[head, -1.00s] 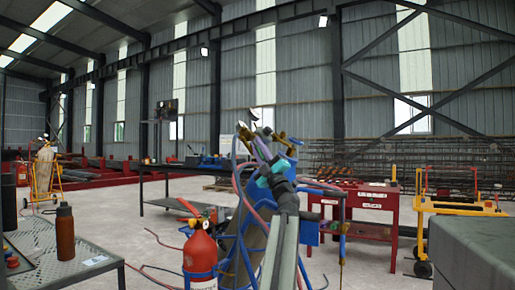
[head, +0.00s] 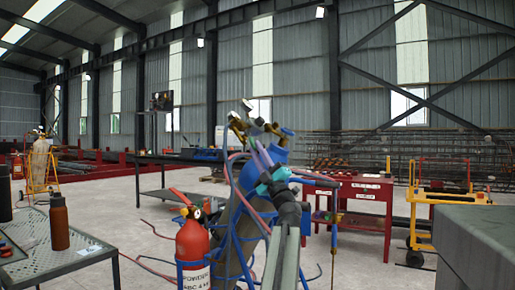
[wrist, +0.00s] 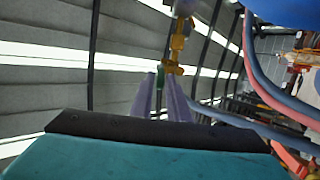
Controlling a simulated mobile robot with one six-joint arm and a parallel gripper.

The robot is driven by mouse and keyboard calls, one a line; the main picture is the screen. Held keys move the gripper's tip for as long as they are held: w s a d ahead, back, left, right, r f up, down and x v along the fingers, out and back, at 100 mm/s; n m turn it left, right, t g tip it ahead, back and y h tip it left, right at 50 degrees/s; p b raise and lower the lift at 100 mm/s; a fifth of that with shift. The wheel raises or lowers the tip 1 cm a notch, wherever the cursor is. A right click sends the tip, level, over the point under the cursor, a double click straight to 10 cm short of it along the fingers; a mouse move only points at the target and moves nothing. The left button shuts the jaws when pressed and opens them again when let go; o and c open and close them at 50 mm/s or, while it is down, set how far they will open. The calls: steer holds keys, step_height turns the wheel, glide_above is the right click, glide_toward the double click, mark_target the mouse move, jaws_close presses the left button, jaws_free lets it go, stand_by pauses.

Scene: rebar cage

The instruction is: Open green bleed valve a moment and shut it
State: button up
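My gripper (wrist: 160,98) shows two lilac fingers in the wrist view, standing apart. A small dark green piece (wrist: 160,78), perhaps the green bleed valve, shows between or just beyond the fingertips; I cannot tell whether they touch it. A brass fitting (wrist: 177,48) stands just beyond and to the right of the tips. In the head view my gripper (head: 257,152) is beside brass fittings (head: 270,130) at the top of a blue-framed bottle stand (head: 230,250). My arm hides part of the stand, and the green valve cannot be made out there.
A red extinguisher (head: 193,245) stands left of the stand. Red and blue hoses (wrist: 262,75) run close on the right in the wrist view. A mesh table (head: 70,262) with a brown bottle (head: 59,222) is at left. A red workbench (head: 360,195) and yellow cart (head: 455,215) stand right.

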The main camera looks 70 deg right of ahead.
steer(key=shift+s+f, duration=0.2)
steer(key=shift+f, duration=0.15)
